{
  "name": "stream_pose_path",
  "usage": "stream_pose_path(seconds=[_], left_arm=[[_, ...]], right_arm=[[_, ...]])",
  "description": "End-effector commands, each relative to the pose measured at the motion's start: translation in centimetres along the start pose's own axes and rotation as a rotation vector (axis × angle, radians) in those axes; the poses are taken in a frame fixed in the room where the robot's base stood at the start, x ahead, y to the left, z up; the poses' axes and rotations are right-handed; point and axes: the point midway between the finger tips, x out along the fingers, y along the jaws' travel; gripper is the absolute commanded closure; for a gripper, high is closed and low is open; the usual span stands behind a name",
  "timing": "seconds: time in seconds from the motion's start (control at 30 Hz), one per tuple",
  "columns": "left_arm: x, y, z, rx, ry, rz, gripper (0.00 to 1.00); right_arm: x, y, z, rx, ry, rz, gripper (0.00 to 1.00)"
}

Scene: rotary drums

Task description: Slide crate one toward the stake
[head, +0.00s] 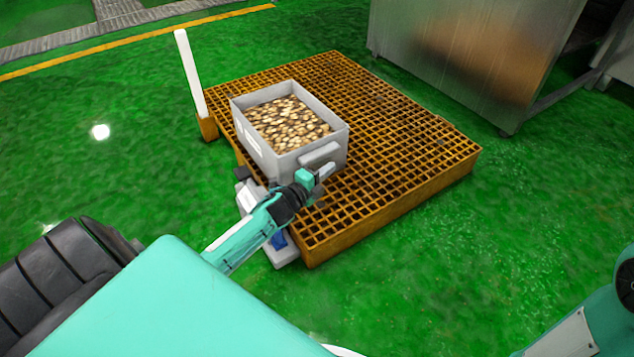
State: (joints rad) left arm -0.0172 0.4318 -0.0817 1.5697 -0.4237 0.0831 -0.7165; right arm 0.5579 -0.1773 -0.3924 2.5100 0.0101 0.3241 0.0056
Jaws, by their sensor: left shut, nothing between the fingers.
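The grey crate (272,154), filled with brown and pale pieces, stands upright on an orange grid platform (400,130), near its left edge. The stake (190,72) is a white post rising from the platform's far left corner, just beyond the crate and apart from it. My left gripper (328,172) is shut and empty at the crate's near side, close to the handle ledge there. I cannot tell whether it touches the crate. My right gripper is out of view; only part of my right arm shows at the lower right.
A large metal cabinet (465,55) stands behind the platform on the right. The right half of the platform is bare. Grey parts (282,252) sit beside the platform's near left edge. Green floor surrounds it, with a yellow line (140,40) and a drain grate at the upper left.

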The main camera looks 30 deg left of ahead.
Motion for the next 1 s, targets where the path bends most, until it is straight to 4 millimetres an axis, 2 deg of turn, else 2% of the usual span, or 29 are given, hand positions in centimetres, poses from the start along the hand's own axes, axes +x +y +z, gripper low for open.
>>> stream_pose_path(seconds=[0.03, 0.23, 0.77, 0.87, 1.0], left_arm=[[0.0, 0.5, 1.1, 0.007, -0.002, 0.003, 1.0], [0.5, 0.3, 3.0, 0.005, -0.002, 0.002, 1.0], [0.6, 0.0, 3.8, 0.004, -0.003, 0.003, 1.0], [0.9, 0.0, 5.0, 0.006, -0.005, 0.004, 1.0], [1.5, -0.1, 7.5, 0.006, -0.007, 0.004, 1.0]], right_arm=[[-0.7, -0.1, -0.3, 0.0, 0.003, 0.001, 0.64], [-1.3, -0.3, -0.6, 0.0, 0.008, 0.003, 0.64], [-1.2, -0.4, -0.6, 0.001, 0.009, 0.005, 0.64], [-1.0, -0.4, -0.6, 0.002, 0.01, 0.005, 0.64], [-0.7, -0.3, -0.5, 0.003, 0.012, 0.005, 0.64]])
